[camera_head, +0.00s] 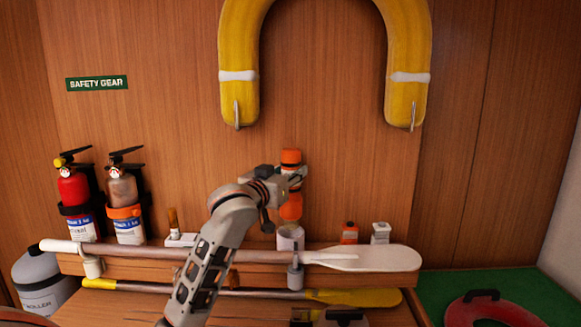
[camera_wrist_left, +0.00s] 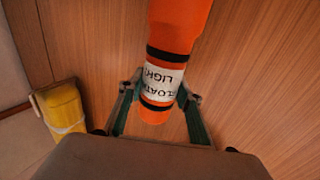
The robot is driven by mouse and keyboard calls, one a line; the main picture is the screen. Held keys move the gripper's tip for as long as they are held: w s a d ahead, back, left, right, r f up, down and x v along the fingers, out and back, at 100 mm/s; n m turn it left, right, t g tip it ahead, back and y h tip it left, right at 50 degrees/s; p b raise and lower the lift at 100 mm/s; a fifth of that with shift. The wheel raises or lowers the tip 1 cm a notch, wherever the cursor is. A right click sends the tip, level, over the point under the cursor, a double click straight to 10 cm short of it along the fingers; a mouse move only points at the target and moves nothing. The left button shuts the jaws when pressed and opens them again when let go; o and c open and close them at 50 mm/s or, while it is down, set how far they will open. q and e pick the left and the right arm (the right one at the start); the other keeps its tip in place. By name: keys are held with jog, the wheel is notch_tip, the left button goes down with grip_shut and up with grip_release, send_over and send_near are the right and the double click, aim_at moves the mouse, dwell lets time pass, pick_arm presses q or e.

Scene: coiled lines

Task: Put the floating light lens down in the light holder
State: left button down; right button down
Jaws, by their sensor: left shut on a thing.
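The floating light (camera_head: 291,208) is an orange cylinder with dark bands, held roughly upright. The light holder (camera_head: 290,238) is a white cup on the shelf. The light's lower end appears just above the cup's opening; a small gap seems to show, but depth is hard to judge. Which end is the lens I cannot tell. My right gripper is out of view.
A white-bladed paddle (camera_head: 372,257) lies along the shelf front. A small orange item (camera_head: 349,233) and a white box (camera_head: 380,233) stand right of the cup. Fire extinguishers (camera_head: 125,198) hang at left. A yellow horseshoe buoy (camera_head: 408,60) hangs above on the wall.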

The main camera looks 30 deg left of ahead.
pick_arm(q)
jog(key=shift+f, duration=0.45)
jog(key=shift+f+b, duration=0.45)
jog(key=shift+f, duration=0.8)
jog(key=shift+f+b, duration=0.45)
jog(key=shift+f, duration=0.1)
jog(key=shift+f+b, duration=0.3)
jog(key=shift+f, duration=0.4)
jog(key=shift+f+b, duration=0.3)
jog(key=shift+f, duration=0.55)
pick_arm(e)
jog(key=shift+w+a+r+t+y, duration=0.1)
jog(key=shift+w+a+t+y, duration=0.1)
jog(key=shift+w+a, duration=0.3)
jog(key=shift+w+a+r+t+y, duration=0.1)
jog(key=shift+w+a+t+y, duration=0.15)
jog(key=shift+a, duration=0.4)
